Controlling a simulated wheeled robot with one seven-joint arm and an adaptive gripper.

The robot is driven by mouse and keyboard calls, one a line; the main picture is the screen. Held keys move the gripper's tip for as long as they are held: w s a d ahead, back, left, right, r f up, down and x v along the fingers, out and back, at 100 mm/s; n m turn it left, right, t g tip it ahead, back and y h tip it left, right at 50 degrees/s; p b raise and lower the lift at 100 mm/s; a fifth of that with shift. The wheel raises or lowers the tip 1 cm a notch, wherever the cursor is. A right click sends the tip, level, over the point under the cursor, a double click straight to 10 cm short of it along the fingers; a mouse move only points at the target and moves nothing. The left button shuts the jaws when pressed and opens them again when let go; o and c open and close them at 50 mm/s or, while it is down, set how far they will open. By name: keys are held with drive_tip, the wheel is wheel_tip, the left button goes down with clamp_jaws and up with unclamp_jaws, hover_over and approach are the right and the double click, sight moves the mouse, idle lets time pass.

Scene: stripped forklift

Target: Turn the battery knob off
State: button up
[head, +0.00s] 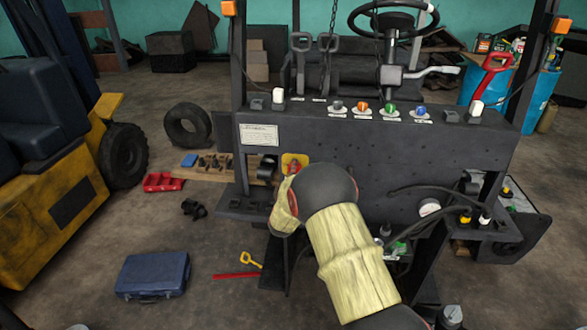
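The battery knob (292,167) is red and sits on a yellow plate (303,159) on the front of the dark forklift panel, left of its middle. My arm reaches up from the bottom of the head view, and its wrist is just below the knob and overlaps the plate's lower edge. My gripper's fingers are hidden behind the wrist. I cannot tell whether they touch the knob. The knob's lower part is partly hidden, and its exact angle is unclear.
The panel (410,165) carries several coloured buttons and levers on top. Cables and a gauge (429,208) are at its right. A blue toolbox (153,275), a red tray (163,182) and a tyre (187,126) lie on the floor. A yellow vehicle (50,215) stands at left.

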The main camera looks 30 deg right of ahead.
drive_tip(key=shift+n+p, duration=0.6)
drive_tip(key=shift+n, duration=0.9)
drive_tip(key=shift+f, duration=0.1)
drive_tip(key=o, duration=1.2)
drive_tip(key=shift+c, duration=0.2)
drive_tip(key=v, duration=1.2)
drive_tip(key=shift+w, duration=0.1)
